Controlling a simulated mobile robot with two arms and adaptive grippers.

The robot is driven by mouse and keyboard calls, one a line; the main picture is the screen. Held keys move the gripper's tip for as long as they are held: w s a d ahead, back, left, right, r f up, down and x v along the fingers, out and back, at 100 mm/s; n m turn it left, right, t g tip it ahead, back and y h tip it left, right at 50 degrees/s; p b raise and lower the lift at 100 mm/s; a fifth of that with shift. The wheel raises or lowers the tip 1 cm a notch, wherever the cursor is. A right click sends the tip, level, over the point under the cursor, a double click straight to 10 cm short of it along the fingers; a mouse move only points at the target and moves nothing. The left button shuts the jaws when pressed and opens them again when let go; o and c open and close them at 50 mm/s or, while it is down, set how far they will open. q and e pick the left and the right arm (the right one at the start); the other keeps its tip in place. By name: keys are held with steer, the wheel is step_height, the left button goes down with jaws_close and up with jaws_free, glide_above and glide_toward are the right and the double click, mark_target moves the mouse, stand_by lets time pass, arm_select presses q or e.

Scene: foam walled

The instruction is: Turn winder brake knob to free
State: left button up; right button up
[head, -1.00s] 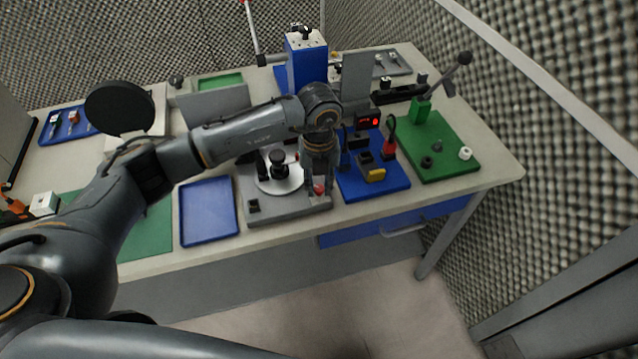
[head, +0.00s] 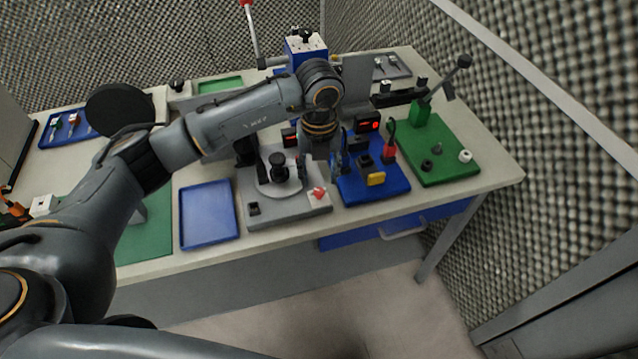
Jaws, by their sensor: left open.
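The winder is a grey base (head: 285,212) on the bench with a pale round plate and a black spindle (head: 279,168). A small red knob (head: 318,192), which looks like the brake knob, sits on a light square at the base's front right corner. My right gripper is not in view.
A blue tray (head: 208,238) lies left of the winder. A blue board (head: 372,194) with a red-lit display, a red-handled tool and a yellow block stands close on the right. A green board (head: 447,172) with a lever is further right. The front bench edge is clear.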

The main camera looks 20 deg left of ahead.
mark_target(319, 190)
arm_select(q)
step_height(319, 190, up, 7)
stand_by(0.3)
